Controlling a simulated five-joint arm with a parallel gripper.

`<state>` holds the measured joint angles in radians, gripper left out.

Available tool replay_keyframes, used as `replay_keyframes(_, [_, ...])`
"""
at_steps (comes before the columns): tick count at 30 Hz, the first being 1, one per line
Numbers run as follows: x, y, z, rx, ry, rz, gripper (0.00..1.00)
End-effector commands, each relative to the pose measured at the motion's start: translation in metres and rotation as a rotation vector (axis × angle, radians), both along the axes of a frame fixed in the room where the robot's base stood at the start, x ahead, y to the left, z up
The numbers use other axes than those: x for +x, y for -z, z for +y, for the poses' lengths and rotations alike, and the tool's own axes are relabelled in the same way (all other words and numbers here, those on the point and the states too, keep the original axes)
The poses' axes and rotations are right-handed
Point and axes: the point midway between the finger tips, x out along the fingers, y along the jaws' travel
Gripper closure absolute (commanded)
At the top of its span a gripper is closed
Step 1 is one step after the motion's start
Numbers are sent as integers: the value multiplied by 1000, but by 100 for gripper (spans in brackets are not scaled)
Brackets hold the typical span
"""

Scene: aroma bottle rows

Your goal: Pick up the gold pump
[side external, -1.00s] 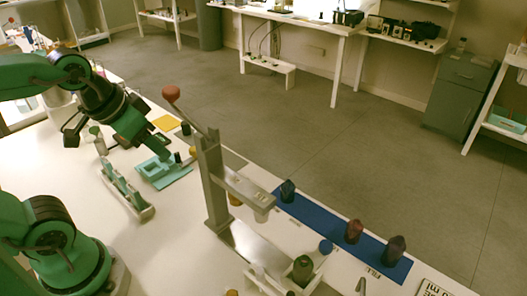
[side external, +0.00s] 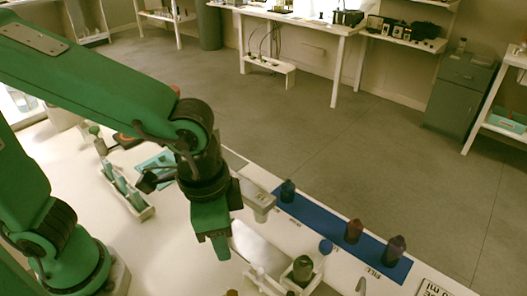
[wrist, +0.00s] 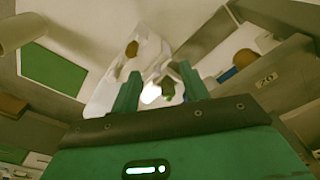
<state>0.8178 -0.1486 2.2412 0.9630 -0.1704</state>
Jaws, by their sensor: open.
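My gripper (side external: 222,257) points down over the near middle of the bench, left of a white holder. In the wrist view its two green fingers (wrist: 160,86) stand apart with nothing held between them. A small brownish-gold piece (wrist: 131,48) lies beyond the fingertips at the white holder (wrist: 107,88); it may be the gold pump, but I cannot tell its shape. In the side view a small gold-brown top (side external: 232,292) shows at the bottom edge, partly cut off. A dark green bottle (side external: 303,268) stands in the white holder, right of my gripper.
A blue strip (side external: 328,231) with several dark bottles lies at right. A white rack with green pieces (side external: 143,211) stands at left. An orange-brown round thing (wrist: 244,58) shows at right in the wrist view.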

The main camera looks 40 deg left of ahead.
Motion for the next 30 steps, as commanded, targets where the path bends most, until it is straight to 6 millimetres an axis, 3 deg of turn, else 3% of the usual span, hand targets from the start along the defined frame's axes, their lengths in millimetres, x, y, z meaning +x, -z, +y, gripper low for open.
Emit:
replay_keyframes(3, [-16,11,-23,32,71,29,55])
replay_keyframes(9, [-31,21,-43,63,130,52,55])
replay_keyframes(17, [-34,24,-46,68,139,55,55])
replay_keyframes(30, [-33,49,-45,68,138,55,55])
